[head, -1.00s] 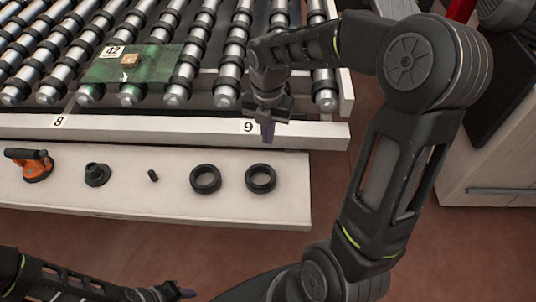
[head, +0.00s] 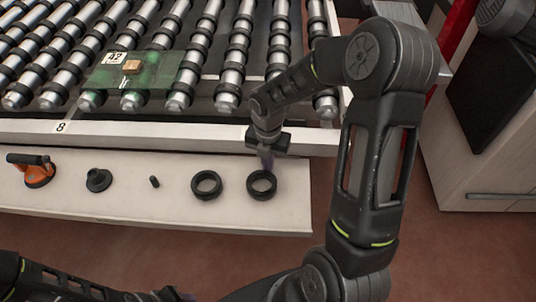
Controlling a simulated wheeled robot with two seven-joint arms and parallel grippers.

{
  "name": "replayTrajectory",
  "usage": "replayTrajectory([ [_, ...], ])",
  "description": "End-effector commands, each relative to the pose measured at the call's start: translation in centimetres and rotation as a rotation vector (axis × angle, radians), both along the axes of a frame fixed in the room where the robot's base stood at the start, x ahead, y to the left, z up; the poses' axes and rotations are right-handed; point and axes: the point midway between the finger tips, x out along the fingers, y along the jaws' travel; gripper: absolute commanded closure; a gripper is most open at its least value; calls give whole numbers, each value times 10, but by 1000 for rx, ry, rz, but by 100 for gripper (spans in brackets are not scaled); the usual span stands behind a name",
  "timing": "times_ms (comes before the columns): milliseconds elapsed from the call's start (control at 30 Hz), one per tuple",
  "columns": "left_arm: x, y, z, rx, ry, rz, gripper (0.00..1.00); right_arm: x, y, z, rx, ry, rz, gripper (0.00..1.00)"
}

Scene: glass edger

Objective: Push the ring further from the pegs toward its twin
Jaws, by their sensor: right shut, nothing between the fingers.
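Two matching black rings lie flat side by side on the pale shelf, with a small gap between them: the left ring (head: 206,185) and the right ring (head: 262,185). To their left are a short black peg (head: 154,182) and a black flanged piece (head: 98,180). My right gripper (head: 267,162) is shut and empty, pointing down at the far rim of the right ring. Its tip overlaps that rim in the picture; I cannot tell whether it touches. My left gripper (head: 166,294) is only partly visible at the bottom edge, and its jaws are unclear.
An orange and black suction-cup tool (head: 38,172) sits at the shelf's left. Behind the shelf (head: 150,215) is the roller conveyor's white rail (head: 150,136). A green glass panel (head: 155,82) with a small tan block lies on the rollers. The shelf right of the rings is clear.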

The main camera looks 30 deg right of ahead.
Motion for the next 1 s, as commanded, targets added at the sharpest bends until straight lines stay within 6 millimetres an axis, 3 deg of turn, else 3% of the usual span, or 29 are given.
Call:
replayTrajectory([
  [367,0,0,0,0,0,0,64,-1,1,-2,1,-1,0,100],
  [600,0,0,-1,-1,0,0,64,-14,18,-2,0,0,0,100],
  [1000,0,0,3,0,0,0,64,-13,20,4,1,-1,0,100],
])
